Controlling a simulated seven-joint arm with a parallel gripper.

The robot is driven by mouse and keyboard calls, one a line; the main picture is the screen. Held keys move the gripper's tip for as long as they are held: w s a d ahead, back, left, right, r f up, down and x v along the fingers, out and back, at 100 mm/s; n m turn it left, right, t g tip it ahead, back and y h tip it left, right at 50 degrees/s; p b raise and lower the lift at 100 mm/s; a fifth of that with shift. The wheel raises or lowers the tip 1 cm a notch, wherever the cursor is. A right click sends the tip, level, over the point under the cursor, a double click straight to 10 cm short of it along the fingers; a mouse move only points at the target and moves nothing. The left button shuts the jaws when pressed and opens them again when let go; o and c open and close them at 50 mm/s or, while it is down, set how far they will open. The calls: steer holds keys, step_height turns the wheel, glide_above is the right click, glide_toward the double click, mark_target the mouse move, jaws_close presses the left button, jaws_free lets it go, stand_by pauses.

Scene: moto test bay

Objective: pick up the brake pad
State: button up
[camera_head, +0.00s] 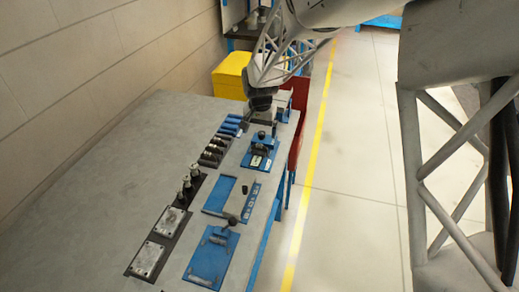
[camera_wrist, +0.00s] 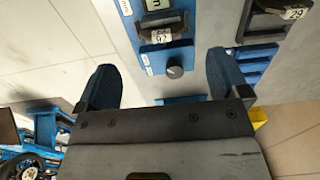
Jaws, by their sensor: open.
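I cannot tell for sure which part is the brake pad. A dark piece with a numbered tag (camera_wrist: 160,38) sits on a blue fixture plate (camera_wrist: 128,8) in the wrist view. Another dark tagged piece (camera_wrist: 293,13) is at the upper right of that view. My gripper (camera_wrist: 160,64) is open and empty, its two dark blue fingers spread on either side of a round dark knob (camera_wrist: 175,72). In the head view my gripper (camera_head: 262,103) is over the far part of the bench, near a blue fixture (camera_head: 257,160); its fingers are too small to make out there.
The grey bench (camera_head: 120,150) is clear on its left side. A black tray with metal plates (camera_head: 148,262), a blue fixture with a lever (camera_head: 208,262) and several blue cylinders (camera_head: 230,126) stand along it. A yellow bin (camera_head: 230,78) and a red cabinet (camera_head: 299,125) are beyond.

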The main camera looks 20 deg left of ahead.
mark_target(259, 145)
steer(key=shift+f, duration=1.15)
steer(key=shift+w+a+f, duration=0.1)
steer(key=shift+f, duration=2.5)
steer(key=c, duration=1.1)
steer(key=shift+r, duration=0.2)
